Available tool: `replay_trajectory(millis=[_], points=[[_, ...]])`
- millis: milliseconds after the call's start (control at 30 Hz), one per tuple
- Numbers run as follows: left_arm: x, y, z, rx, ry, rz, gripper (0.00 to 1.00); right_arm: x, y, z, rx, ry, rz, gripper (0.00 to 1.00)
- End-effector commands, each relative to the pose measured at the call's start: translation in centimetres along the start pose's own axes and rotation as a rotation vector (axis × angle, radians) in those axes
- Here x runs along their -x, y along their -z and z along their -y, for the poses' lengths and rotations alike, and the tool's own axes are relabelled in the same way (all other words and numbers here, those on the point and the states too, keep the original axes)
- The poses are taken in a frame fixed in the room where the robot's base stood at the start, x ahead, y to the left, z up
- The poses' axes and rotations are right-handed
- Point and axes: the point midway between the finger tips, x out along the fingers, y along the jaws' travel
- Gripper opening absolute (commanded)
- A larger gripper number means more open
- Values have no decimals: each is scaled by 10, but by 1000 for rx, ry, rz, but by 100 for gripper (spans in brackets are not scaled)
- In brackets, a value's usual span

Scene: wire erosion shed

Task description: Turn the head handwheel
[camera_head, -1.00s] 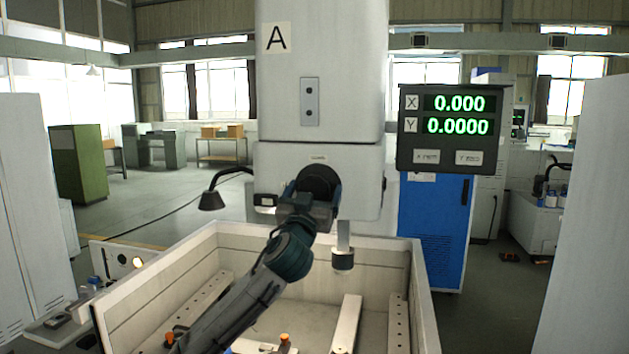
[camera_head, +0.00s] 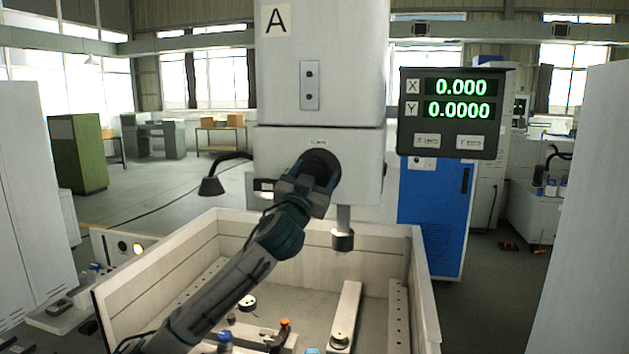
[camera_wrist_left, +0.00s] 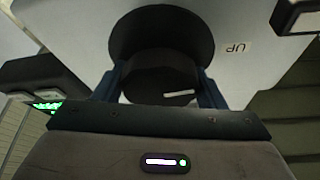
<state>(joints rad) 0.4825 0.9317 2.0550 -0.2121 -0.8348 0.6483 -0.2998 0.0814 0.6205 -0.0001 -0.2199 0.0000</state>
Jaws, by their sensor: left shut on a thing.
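The head handwheel (camera_head: 322,164) is a dark round knob with a round plate behind it, on the front of the white machine head (camera_head: 270,150). My left gripper (camera_head: 315,178) reaches up to it from the lower left and is shut on it. In the left wrist view the knob (camera_wrist_left: 160,80) sits between the two fingers, with a short white mark on its face toward the lower right. An "UP" label (camera_wrist_left: 238,48) is on the head beside it. My right gripper does not show.
Below the head is an open white tank (camera_head: 150,290) with rails and small fixtures. A dark lamp (camera_head: 211,186) hangs left of the head. A blue cabinet (camera_head: 432,215) stands behind.

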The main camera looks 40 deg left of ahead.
Motion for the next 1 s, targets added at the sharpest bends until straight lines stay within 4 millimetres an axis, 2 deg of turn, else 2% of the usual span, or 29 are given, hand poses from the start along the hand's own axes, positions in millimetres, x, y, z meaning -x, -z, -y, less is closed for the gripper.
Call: replay_trajectory(millis=[200, 567, 600, 700, 1000], points=[[0, -1, 0, -175, -72, 1, 42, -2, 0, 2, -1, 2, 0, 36], [0, -1, 0, -206, -85, 1, 42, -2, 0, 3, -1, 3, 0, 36], [0, -1, 0, -206, -85, 1, 69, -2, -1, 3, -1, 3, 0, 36], [0, 0, 0, -205, -85, 1, 87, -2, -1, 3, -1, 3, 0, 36], [1, -1, 0, -205, -84, 0, 87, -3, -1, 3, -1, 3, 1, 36]])
